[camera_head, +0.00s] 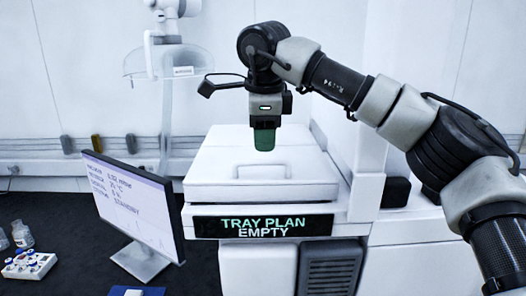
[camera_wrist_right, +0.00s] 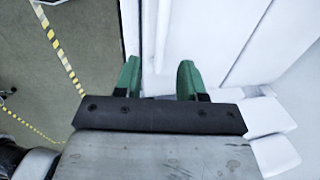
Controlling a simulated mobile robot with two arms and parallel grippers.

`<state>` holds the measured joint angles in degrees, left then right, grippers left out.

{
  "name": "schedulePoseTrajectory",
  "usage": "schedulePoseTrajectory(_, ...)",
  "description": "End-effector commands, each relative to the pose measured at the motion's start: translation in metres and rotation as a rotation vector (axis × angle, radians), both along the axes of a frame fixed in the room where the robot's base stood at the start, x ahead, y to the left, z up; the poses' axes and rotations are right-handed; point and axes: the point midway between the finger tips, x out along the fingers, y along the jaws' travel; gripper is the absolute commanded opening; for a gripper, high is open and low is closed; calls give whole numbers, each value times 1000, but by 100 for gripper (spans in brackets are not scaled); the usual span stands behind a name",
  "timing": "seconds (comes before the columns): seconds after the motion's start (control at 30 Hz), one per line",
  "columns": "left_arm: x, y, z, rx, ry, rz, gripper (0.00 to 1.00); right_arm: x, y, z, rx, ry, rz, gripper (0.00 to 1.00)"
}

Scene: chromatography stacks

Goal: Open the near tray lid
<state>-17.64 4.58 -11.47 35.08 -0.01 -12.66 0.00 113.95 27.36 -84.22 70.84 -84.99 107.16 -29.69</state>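The near tray lid (camera_head: 215,178) is a white flat panel with a raised bar handle, on top of the white machine above the "TRAY PLAN EMPTY" sign (camera_head: 262,226). It looks shut and flat. Its handle (camera_head: 262,166) faces me. My right gripper (camera_head: 264,140) points down above the trays, just behind the handle in the head view; its height above the lid is hard to tell. In the right wrist view, its two green fingers (camera_wrist_right: 157,78) stand apart with nothing held between them. White surfaces lie beyond them. My left gripper is not in view.
A second white lid (camera_head: 215,152) lies behind the near one. A monitor (camera_head: 130,205) stands close at the left. A small white rack with vials (camera_head: 28,264) is at the lower left. Yellow-black floor tape (camera_wrist_right: 58,48) shows in the wrist view.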

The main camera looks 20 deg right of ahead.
Motion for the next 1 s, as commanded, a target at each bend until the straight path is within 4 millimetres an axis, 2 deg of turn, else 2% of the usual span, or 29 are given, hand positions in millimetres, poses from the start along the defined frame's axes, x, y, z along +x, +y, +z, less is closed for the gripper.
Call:
schedulePoseTrajectory(0.1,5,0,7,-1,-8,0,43,4,-1,-20,0,3,1,40)
schedulePoseTrajectory(0.3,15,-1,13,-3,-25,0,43,8,-2,-41,1,0,1,40)
schedulePoseTrajectory(0.67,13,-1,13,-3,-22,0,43,9,-2,-47,2,0,1,40)
schedulePoseTrajectory(0.9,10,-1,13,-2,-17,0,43,9,-2,-47,2,0,1,3)
schedulePoseTrajectory(0.93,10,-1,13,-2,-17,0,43,9,-2,-47,2,0,1,0)
schedulePoseTrajectory(1.0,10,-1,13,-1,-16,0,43,9,-2,-47,2,0,1,0)
